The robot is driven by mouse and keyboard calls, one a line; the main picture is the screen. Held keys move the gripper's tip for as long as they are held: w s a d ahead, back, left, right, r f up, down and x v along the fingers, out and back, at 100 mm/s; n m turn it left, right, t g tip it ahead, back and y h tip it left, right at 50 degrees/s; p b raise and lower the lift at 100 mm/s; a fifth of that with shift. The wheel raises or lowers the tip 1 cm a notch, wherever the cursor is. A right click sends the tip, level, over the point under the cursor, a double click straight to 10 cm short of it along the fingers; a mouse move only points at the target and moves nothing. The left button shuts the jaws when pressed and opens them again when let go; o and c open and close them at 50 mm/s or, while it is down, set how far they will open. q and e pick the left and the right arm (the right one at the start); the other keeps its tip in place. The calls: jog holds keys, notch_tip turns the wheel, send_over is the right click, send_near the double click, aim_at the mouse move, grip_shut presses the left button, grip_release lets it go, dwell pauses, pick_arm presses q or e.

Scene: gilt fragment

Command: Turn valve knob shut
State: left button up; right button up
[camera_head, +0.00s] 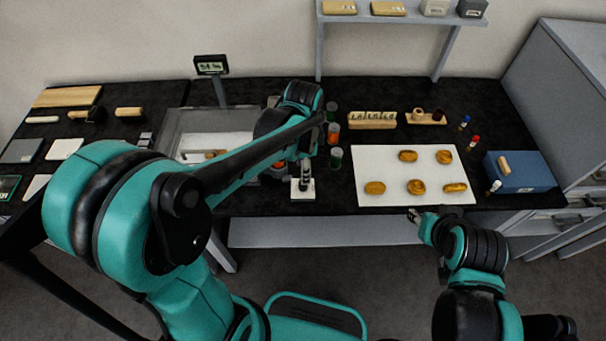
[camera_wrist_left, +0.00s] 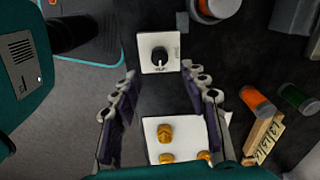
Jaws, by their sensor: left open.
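The valve knob (camera_wrist_left: 159,57) is black and round with a pale pointer mark. It sits on a square white plate (camera_wrist_left: 147,46) with small lettering, which also shows at the bench's front edge in the head view (camera_head: 296,195). My left gripper (camera_wrist_left: 163,84) is open and empty in the left wrist view. The knob shows between and beyond its fingertips, with no contact visible. In the head view my left gripper (camera_head: 304,170) is over the plate and partly hides the knob. My right gripper (camera_head: 413,215) is in front of the bench edge, too small to tell its jaws.
A white sheet (camera_head: 375,157) with several gilt pieces lies right of the knob plate. Jars with green and orange parts (camera_head: 333,132) stand close behind the plate. A blue box (camera_head: 525,176) is at the far right, a scale display (camera_head: 211,65) at the back left.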

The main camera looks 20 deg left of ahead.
pick_arm(q)
notch_tip(320, 180, down, 7)
jog(key=shift+r+b, duration=0.1)
jog(key=shift+b, duration=1.05)
grip_shut()
